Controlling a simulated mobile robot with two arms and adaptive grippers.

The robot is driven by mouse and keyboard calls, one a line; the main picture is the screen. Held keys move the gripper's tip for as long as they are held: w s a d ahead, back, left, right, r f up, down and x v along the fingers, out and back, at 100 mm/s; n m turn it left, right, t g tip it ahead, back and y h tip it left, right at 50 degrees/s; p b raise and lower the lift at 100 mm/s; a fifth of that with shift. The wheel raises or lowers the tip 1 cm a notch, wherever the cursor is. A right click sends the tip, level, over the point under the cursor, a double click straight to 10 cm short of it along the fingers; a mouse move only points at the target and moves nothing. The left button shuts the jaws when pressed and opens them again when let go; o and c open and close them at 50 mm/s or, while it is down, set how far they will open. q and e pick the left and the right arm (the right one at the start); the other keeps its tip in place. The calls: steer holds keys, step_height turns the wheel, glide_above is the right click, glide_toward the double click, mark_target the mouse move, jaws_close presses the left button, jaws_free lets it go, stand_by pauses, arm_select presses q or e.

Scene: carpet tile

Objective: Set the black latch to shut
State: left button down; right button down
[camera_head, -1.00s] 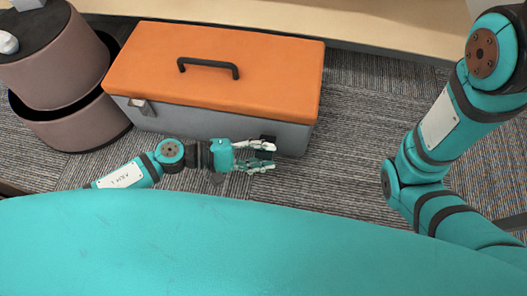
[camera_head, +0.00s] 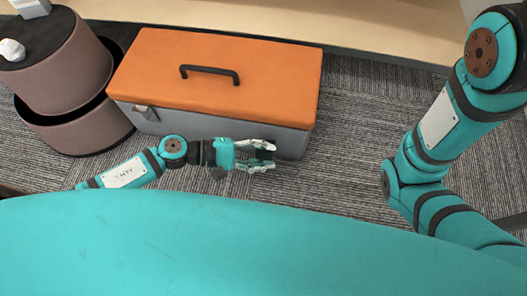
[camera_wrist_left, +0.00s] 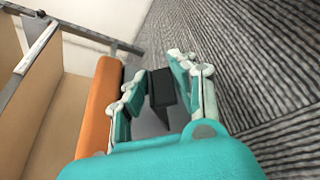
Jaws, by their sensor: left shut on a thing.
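The toolbox with an orange lid (camera_head: 270,75) and a grey body (camera_head: 185,124) stands on the carpet, its lid down. The black latch (camera_wrist_left: 163,88) is on its front near the right end. In the left wrist view it lies between my left gripper's fingers (camera_wrist_left: 160,82). In the head view my left gripper (camera_head: 272,156) is at the front right of the box, shut on the latch, with the fingers hiding most of it.
A round brown two-tier stand (camera_head: 65,75) with a dark top stands close to the left of the box, holding small white objects. A pale wooden surface (camera_head: 300,25) runs behind the box. Carpet (camera_head: 350,130) is clear to the right.

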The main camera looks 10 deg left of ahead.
arm_select(q)
steer(key=w+r+n+p, duration=0.1)
steer(key=p, duration=0.1)
steer(key=shift+w+r+n+g+p, duration=0.1)
steer(key=shift+r+n+g+p, duration=0.2)
steer(key=shift+r+g+p, duration=0.1)
steer(key=shift+w+r+n+g+y+p, duration=0.2)
steer(key=shift+w+n+g+y+p, duration=0.1)
steer(key=shift+w+n+g+p, duration=0.3)
steer(key=shift+w+a+r, duration=0.1)
steer(key=shift+w+r, duration=0.1)
steer(key=shift+w, duration=0.2)
steer(key=shift+w+r, duration=0.1)
steer(key=c, duration=1.2)
jaws_free()
steer(key=v, duration=1.2)
steer(key=shift+s, duration=0.25)
